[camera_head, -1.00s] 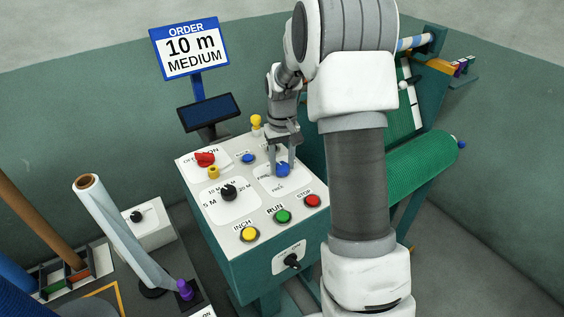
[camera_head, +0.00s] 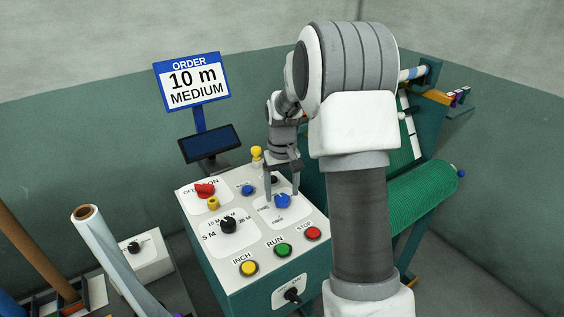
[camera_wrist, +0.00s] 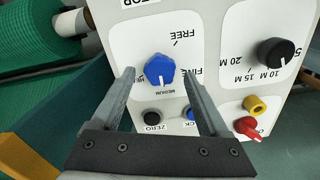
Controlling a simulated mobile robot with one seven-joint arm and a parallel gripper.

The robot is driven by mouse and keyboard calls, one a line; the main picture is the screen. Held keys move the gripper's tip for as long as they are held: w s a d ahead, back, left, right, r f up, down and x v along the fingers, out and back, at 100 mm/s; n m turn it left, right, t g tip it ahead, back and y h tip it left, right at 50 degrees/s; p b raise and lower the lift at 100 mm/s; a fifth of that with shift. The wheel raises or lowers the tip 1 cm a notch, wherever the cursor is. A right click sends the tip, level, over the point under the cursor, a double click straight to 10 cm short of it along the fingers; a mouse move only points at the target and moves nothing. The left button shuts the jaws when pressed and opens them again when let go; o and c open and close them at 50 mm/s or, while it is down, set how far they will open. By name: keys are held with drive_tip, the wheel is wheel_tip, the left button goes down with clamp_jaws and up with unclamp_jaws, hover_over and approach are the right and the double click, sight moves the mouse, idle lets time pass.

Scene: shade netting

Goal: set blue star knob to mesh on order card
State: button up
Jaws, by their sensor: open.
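The blue star knob (camera_head: 283,201) sits on the white panel of the control box. In the wrist view the knob (camera_wrist: 160,70) shows a white pointer line aimed at the MEDIUM mark, with FREE on the opposite side and FINE to one side. My gripper (camera_wrist: 159,76) is open, one finger on each side of the knob, with visible gaps to it. In the head view my gripper (camera_head: 282,194) is over the knob from above. The order card (camera_head: 193,82) reads 10 m MEDIUM.
A black length knob (camera_head: 228,225) and a red switch (camera_head: 204,190) share the panel. Yellow (camera_head: 249,268), green (camera_head: 283,250) and red (camera_head: 313,233) buttons line its front. A green netting roll (camera_head: 410,205) lies right. A pale roll (camera_head: 110,255) stands left.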

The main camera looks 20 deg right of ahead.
sight(282, 198)
wheel_tip(282, 198, up, 16)
idle(0.3)
idle(0.3)
drive_tip(key=s+a+r+t, duration=0.2)
drive_tip(key=s+a+r, duration=0.1)
drive_tip(key=s, duration=0.4)
drive_tip(key=s+a+r+t, duration=0.1)
drive_tip(key=s+a+r, duration=0.25)
drive_tip(key=s, duration=0.35)
drive_tip(key=s+a+f+t, duration=0.1)
drive_tip(key=s+f, duration=0.1)
drive_tip(key=s, duration=0.4)
drive_tip(key=s+a+f+t, duration=0.1)
drive_tip(key=s+a+f, duration=0.1)
drive_tip(key=s, duration=0.4)
drive_tip(key=shift+s+a+f+n+t, duration=0.2)
drive_tip(key=shift+a+f+n+t, duration=0.1)
drive_tip(key=shift+f+n, duration=0.1)
drive_tip(key=shift+r, duration=0.1)
